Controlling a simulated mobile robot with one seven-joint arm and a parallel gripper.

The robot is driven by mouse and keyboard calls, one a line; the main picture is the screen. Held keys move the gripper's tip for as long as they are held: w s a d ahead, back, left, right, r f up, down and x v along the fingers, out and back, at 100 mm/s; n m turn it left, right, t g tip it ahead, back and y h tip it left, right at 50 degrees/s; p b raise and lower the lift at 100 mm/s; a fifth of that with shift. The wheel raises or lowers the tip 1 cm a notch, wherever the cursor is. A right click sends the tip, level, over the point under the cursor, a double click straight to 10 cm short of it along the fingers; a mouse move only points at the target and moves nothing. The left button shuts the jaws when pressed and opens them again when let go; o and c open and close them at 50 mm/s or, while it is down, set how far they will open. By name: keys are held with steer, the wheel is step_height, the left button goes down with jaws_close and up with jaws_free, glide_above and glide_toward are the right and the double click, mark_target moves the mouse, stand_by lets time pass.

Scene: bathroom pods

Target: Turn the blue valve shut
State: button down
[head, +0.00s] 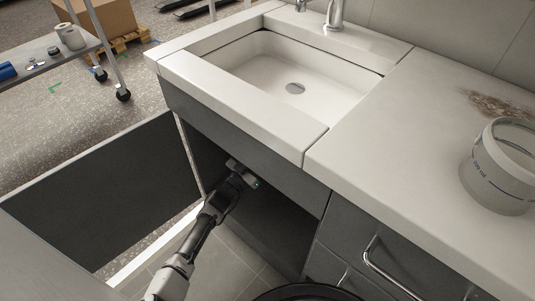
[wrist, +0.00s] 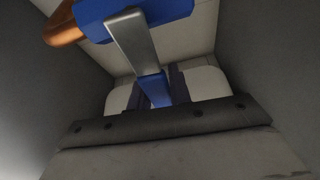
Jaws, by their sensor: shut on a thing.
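In the wrist view the blue valve (wrist: 165,10) is at the top, with a copper pipe (wrist: 66,28) on its left. A flat grey metal lever (wrist: 130,42) runs down from the valve to a blue grip end (wrist: 156,90). My gripper (wrist: 157,84) is shut on this blue end, with a dark finger on each side of it. In the head view my gripper (head: 243,175) is inside the open cabinet under the sink. The valve is hidden there by the counter and cabinet front.
The cabinet door (head: 105,190) stands open to the left of my arm. The sink counter (head: 240,100) is above my gripper, and drawers with a metal handle (head: 385,265) are to the right. A clear measuring container (head: 498,170) stands on the counter.

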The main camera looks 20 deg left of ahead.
steer(key=shift+w+a+n+y, duration=0.1)
steer(key=shift+a+n+y, duration=0.25)
steer(key=shift+n, duration=0.35)
steer(key=shift+y, duration=0.25)
steer(key=c, duration=1.3)
jaws_free()
steer(key=shift+d, duration=0.1)
